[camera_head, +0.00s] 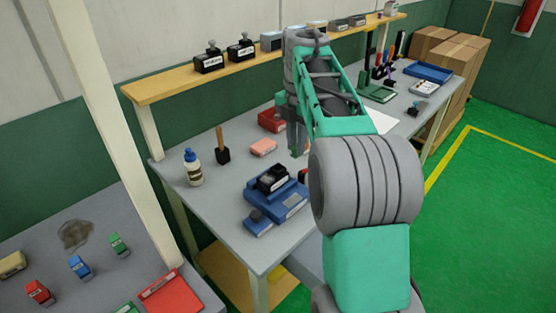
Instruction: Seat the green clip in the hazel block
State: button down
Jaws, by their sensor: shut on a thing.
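My gripper (298,148) is small in the head view, pointing down above the main workbench between the pink block and the blue device. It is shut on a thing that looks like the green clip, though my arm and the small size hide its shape. A tan block (12,263), likely the hazel block, sits at the left edge on the nearer grey table, cut off by the frame. My gripper is far from it, to the right. I cannot see whether the block's slot is empty.
Red (40,292), blue (80,267) and green (118,244) blocks stand near the tan block. A red tray (172,296) lies at that table's front corner. A cream post (110,110) rises between the tables. A bottle (193,167) and a blue device (276,205) stand on the workbench.

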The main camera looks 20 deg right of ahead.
jog(key=w+f, duration=0.2)
jog(key=w+a+f+p, duration=0.1)
jog(key=w+f, duration=0.1)
jog(key=w+a+f, duration=0.1)
jog(key=f, duration=0.1)
jog(key=shift+w+a, duration=0.25)
jog(key=shift+w, duration=0.15)
notch_tip(320, 180, down, 4)
jog(key=shift+w+r, duration=0.1)
jog(key=shift+r, duration=0.15)
jog(key=c, duration=1.3)
grip_release()
jog(key=shift+c, duration=0.2)
jog(key=shift+r, duration=0.1)
